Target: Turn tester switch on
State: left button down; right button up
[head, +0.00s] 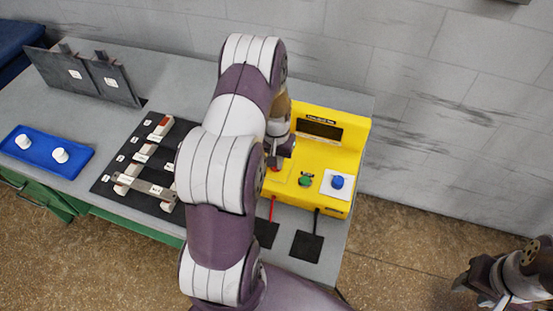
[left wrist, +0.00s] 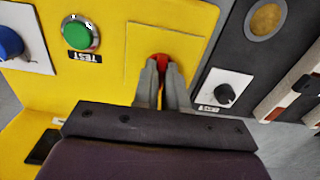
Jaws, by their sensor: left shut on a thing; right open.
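The yellow tester (head: 345,150) stands at the right end of the bench, with a dark display, a green button (head: 305,180) and a blue knob (head: 337,182) on its front. My left gripper (head: 274,163) reaches down to the left part of its panel. In the left wrist view the left gripper (left wrist: 160,72) is shut on a small red switch (left wrist: 158,58), set in a square yellow plate. The fingers hide most of the switch, so its position cannot be told. My right gripper (head: 462,284) is open and empty, low over the floor at the far right.
Red and black leads run from the tester to dark pads (head: 307,246) at the bench front. A black board with labelled parts (head: 150,187) lies left of my arm. A blue tray (head: 45,150) with white knobs is farther left. A wall stands behind the bench.

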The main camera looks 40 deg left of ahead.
pick_arm(q)
jog(key=m, duration=0.6)
jog(key=shift+r, duration=0.1)
jog(key=shift+a, duration=0.1)
dwell(0.5)
jog(key=c, duration=1.2)
grip_release()
jog(key=shift+s, duration=0.1)
jog(key=shift+s+r, duration=0.1)
jog(key=shift+s, duration=0.05)
jog(key=shift+r+b, duration=0.25)
jog(key=shift+b, duration=0.05)
notch_tip(320, 180, up, 12)
jog(key=shift+r+b, duration=0.1)
jog(key=shift+b, duration=1)
